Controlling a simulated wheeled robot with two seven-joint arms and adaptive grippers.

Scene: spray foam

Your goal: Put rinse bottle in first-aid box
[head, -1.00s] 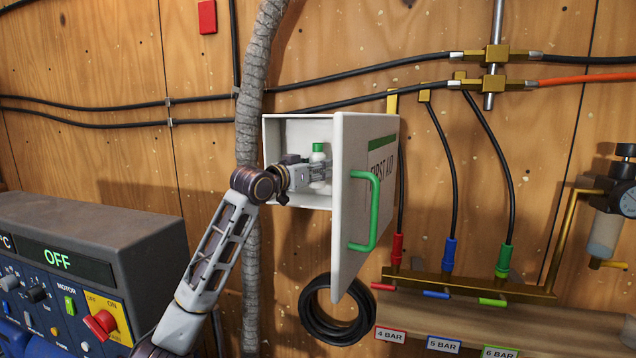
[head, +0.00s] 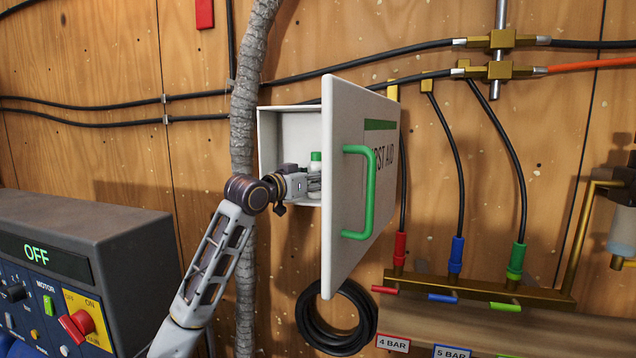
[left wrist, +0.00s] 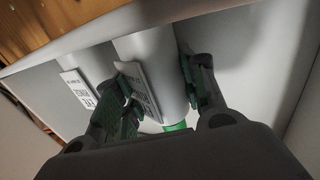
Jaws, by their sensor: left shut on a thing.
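The first-aid box (head: 268,150) is a white wall cabinet, and its door (head: 345,255) stands open to the right with a green handle (head: 371,200). The rinse bottle (head: 316,168) is white with a green cap and stands upright inside the box opening, partly behind the door edge. My left gripper (head: 308,186) reaches into the box from the left. In the left wrist view the fingers (left wrist: 162,88) are shut on the white bottle body (left wrist: 150,45), on both sides. Whether the bottle touches the box floor I cannot tell. My right gripper is out of view.
In the left wrist view a second white labelled item (left wrist: 78,88) is beside the bottle. A grey corrugated hose (head: 245,120) runs just left of the box. A coiled black hose (head: 337,318) hangs below, and a control panel (head: 85,250) stands at lower left.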

